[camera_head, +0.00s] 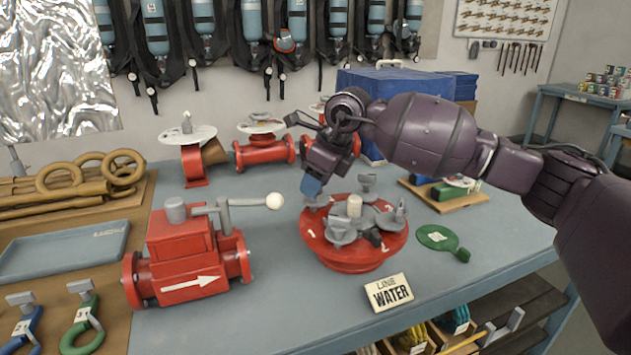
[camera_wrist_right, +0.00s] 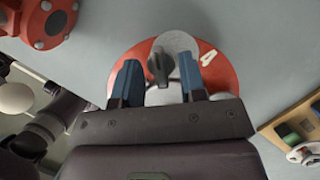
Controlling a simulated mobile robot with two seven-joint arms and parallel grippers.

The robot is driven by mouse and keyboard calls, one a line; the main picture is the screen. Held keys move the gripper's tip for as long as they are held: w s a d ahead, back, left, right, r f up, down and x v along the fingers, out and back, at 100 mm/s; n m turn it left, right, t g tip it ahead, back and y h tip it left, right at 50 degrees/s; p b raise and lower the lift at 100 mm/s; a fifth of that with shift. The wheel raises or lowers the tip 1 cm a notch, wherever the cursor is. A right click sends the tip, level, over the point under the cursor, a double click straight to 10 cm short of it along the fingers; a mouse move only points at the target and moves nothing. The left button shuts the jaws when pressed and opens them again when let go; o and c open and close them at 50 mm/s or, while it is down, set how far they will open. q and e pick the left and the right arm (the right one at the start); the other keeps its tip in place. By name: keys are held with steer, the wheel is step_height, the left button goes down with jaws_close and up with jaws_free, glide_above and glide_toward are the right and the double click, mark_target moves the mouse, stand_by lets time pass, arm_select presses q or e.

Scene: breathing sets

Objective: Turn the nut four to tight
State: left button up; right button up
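A round red flange (camera_head: 350,262) sits on the blue-grey table with a grey centre piece and several grey wing nuts (camera_head: 342,229) around a pale central peg (camera_head: 354,205). My right gripper (camera_head: 311,188) reaches down over the flange's far left edge and partly hides the nut there. In the right wrist view the blue fingertips (camera_wrist_right: 158,80) stand apart, on either side of the upright wing of nut four (camera_wrist_right: 158,64). Gaps show between wing and fingers. A white number 4 (camera_wrist_right: 208,57) is on the red flange (camera_wrist_right: 128,62) beside it. My left gripper is not in view.
A red valve (camera_head: 190,262) with a white-knobbed lever (camera_head: 274,201) stands left of the flange. A "LINE WATER" sign (camera_head: 389,292) stands in front, and a green paddle-shaped tag (camera_head: 437,238) lies to the right. Red pipe pieces (camera_head: 265,151) are behind.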

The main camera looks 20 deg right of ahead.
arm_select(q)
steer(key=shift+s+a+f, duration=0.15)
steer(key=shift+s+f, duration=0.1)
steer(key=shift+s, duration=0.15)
arm_select(e)
jaws_close()
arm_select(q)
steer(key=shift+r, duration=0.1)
